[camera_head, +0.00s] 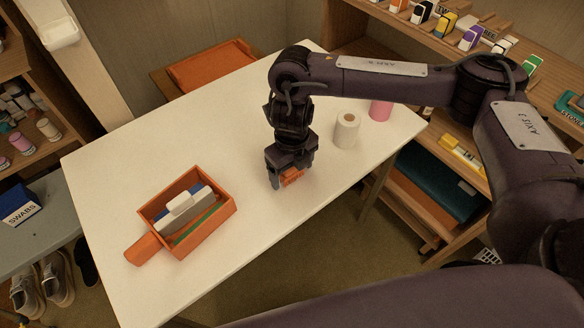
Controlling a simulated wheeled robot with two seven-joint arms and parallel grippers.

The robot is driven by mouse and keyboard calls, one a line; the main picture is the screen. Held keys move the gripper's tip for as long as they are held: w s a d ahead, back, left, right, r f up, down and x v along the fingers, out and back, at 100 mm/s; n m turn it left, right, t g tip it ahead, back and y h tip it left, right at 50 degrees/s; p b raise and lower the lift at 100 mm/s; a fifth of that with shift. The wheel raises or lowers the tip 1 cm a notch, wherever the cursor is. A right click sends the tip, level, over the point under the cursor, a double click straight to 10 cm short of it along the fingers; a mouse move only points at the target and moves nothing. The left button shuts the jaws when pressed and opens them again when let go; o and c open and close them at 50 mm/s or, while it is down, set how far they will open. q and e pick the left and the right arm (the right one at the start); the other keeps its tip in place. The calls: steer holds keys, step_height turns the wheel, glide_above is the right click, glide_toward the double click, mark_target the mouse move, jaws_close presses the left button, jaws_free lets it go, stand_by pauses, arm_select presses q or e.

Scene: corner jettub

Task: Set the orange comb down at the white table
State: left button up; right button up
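The white table (330,190) fills the middle of the view. My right gripper (291,178) points down over the table's middle, near its front edge. A small orange piece, the orange comb (291,176), shows between its fingers, and the gripper looks shut on it. Most of the comb is hidden by the fingers. I cannot tell whether the comb touches the tabletop. My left gripper is not in view.
An orange box (222,222) with grey, blue and green items stands at the table's left. A white roll (346,130) and a pink cylinder (381,110) stand to the right. Shelves (440,30) line the right side. The tabletop around my gripper is clear.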

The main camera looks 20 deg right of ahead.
step_height(320, 180, up, 6)
steer(key=shift+w+r+p, duration=0.1)
steer(key=shift+r+p, duration=0.1)
steer(key=shift+p, duration=0.75)
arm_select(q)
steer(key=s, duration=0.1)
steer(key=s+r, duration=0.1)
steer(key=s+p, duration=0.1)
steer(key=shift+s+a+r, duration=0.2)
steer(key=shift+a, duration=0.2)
arm_select(e)
step_height(320, 180, up, 6)
steer(key=shift+f, duration=0.1)
